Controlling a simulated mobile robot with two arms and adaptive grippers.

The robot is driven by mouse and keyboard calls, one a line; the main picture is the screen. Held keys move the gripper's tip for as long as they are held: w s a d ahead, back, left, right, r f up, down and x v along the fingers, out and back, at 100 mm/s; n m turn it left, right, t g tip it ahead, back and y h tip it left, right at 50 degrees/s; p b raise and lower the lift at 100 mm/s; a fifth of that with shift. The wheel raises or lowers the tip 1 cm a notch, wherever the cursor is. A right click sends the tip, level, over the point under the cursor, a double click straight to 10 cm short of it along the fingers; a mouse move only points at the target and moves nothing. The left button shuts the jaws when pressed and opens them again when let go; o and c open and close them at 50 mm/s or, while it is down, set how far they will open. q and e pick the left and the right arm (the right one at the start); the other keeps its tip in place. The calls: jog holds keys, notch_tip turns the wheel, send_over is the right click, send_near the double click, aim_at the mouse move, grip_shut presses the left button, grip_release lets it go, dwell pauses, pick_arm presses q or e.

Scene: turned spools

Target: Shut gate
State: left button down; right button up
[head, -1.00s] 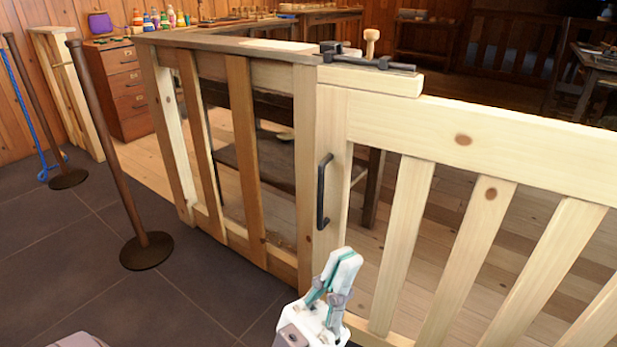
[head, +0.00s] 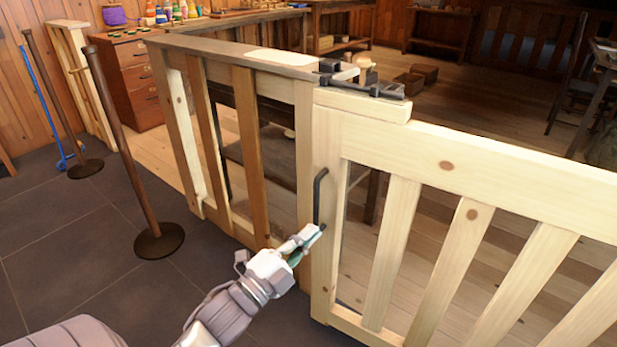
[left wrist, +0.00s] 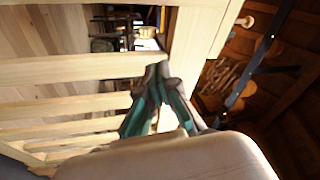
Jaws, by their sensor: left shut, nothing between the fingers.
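The gate (head: 480,160) is pale wood with slanting slats and fills the right of the head view. Its left stile stands beside the fence post (head: 304,150); I cannot tell whether they are flush. A black upright handle (head: 318,200) is on that stile. A black latch (head: 365,82) lies along the top by the join. My left gripper (head: 316,232) is shut and empty at the handle's lower end; whether it touches is unclear. In the left wrist view its fingertips (left wrist: 160,75) meet in front of the gate's rails (left wrist: 70,68). My right gripper is out of view.
The slatted fence (head: 250,160) continues left of the gate. A brown stanchion post (head: 125,150) on a round base stands on the dark tiled floor (head: 80,240). Drawers (head: 140,80) and tables stand behind. The tiles at the lower left are mostly free.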

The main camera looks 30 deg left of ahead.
pick_arm(q)
jog(key=w+a+f+m+g+y+p, duration=0.15)
jog(key=a+y, duration=0.25)
jog(key=a, duration=0.5)
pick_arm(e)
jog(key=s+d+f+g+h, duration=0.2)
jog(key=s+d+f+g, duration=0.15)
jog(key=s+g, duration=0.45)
pick_arm(q)
jog(key=w+b, duration=0.2)
jog(key=w, duration=1.1)
jog(key=shift+w+a+f+g+b, duration=0.25)
jog(key=shift+a+f+g+b, duration=0.1)
jog(key=shift+g+b, duration=0.1)
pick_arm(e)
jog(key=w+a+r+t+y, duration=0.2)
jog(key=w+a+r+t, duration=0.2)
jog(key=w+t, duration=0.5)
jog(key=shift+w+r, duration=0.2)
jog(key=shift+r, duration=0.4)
